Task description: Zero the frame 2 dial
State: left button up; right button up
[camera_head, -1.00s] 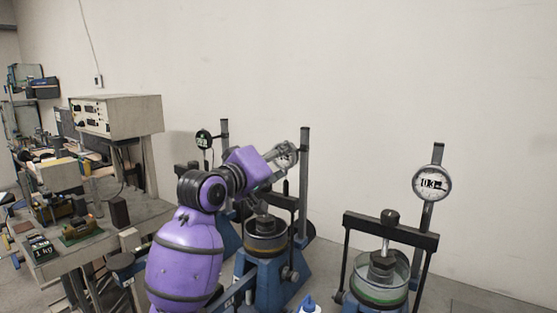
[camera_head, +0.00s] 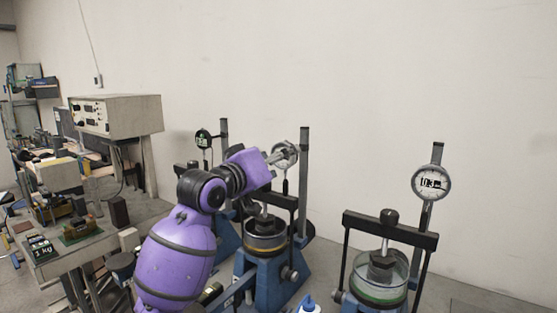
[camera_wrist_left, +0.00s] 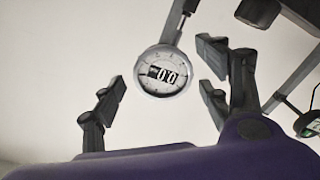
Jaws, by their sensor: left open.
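The middle lever frame (camera_head: 304,180), which I take as frame 2, has a round dial (camera_head: 284,157) on its post. In the head view my left gripper (camera_head: 290,150) is in front of this dial and partly hides it. In the left wrist view a round white dial (camera_wrist_left: 150,84) with a dark display shows what looks like 00. My left gripper (camera_wrist_left: 162,76) is open, its two fingers apart on either side of the dial in that view. I cannot tell if a finger touches it. My right gripper is not in view.
The right frame (camera_head: 390,228) carries a dial (camera_head: 431,183) reading about 0.3. The left frame's dark dial (camera_head: 203,139) has a green display. A bench (camera_head: 105,222) with a control box (camera_head: 118,115) stands left. A blue-capped bottle (camera_head: 308,303) is at the bottom edge.

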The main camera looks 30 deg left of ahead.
pick_arm(q)
jog(key=s+a, duration=0.1)
jog(key=s, duration=1.1)
jog(key=shift+a, duration=0.3)
jog(key=shift+w, duration=0.1)
jog(key=s+d+f+m+g+y, duration=0.1)
jog(key=s+f+g, duration=0.35)
jog(key=f, duration=1.15)
jog(key=s+d+f+m+g+y, duration=0.1)
jog(key=s+d+f+g+y, duration=0.3)
jog(key=f, duration=1.2)
jog(key=s+d+f+m+g+h, duration=0.1)
jog(key=s+d+f+g, duration=0.1)
jog(key=s+f, duration=0.55)
jog(key=s+d+f+m+g, duration=0.1)
jog(key=s+f+g, duration=0.3)
jog(key=s, duration=0.7)
jog(key=s+d+f+m+g+h, duration=0.1)
jog(key=s+d+f, duration=0.1)
jog(key=s+f, duration=0.6)
jog(key=w+d+f+t, duration=0.4)
jog(key=w+f+t, duration=0.2)
jog(key=f, duration=0.5)
jog(key=shift+w+d+t+h, duration=0.2)
jog(key=shift+w+t+h, duration=0.15)
jog(key=shift+h, duration=0.05)
